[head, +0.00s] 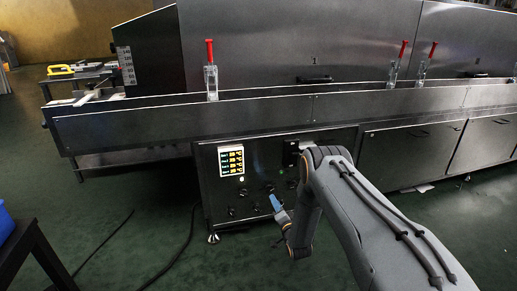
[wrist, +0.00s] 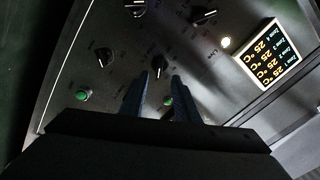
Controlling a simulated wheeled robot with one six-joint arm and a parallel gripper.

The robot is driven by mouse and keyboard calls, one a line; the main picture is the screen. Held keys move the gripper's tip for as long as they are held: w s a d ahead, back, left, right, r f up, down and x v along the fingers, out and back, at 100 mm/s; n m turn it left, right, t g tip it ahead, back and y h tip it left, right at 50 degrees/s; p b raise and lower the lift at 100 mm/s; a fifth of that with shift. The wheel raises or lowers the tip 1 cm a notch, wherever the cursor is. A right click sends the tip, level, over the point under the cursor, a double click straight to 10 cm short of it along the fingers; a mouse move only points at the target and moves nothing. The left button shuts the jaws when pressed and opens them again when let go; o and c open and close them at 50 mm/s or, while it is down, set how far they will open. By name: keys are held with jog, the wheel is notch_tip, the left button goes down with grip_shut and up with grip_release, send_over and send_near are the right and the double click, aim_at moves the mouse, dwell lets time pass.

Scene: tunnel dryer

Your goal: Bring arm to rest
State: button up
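My gripper (head: 275,202) is in front of the dryer's control panel (head: 223,200), below and right of the lit display. In the wrist view its two blue fingers (wrist: 160,92) are apart, with a gap between them and nothing held. A black rotary knob (wrist: 159,64) shows just beyond the fingertips; I cannot tell whether they touch it. My arm reaches in from the lower right in the head view, bent at the elbow.
The panel has a yellow display (head: 231,160), several black knobs and green buttons (wrist: 83,95). A black cable (head: 180,245) lies on the green floor. A blue bin (head: 5,224) is at lower left.

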jog(key=s+a+r+n+g, duration=0.3)
jog(key=a+r+g, duration=0.1)
jog(key=a+r, duration=0.35)
jog(key=s+a+r+n+g, duration=0.3)
jog(key=a+r, duration=0.4)
jog(key=a, duration=0.2)
jog(key=s+a+r+n+g, duration=0.2)
jog(key=s+r, duration=0.2)
jog(key=s, duration=0.3)
jog(key=s+a+r+n+g, duration=0.2)
jog(key=s+r, duration=0.1)
jog(key=s, duration=0.5)
jog(key=s+d+r+n+g+h, duration=0.1)
jog(key=s+d+r+n+g, duration=0.15)
jog(key=s, duration=0.85)
jog(key=s+d+r+n+g+h, duration=0.15)
jog(key=s+r, duration=0.25)
jog(key=s, duration=0.8)
jog(key=s+d+r+n+g+h, duration=0.1)
jog(key=s+d+r+n+g, duration=0.15)
jog(key=s, duration=0.85)
jog(key=d+r+m+p, duration=0.3)
jog(key=d+r+p, duration=0.7)
jog(key=r+p, duration=0.3)
jog(key=d+r+m+p, duration=0.4)
jog(key=d+r+p, duration=0.6)
jog(key=r+p, duration=0.3)
jog(key=shift+d+p, duration=0.25)
jog(key=shift+p, duration=0.55)
jog(key=shift+w, duration=0.1)
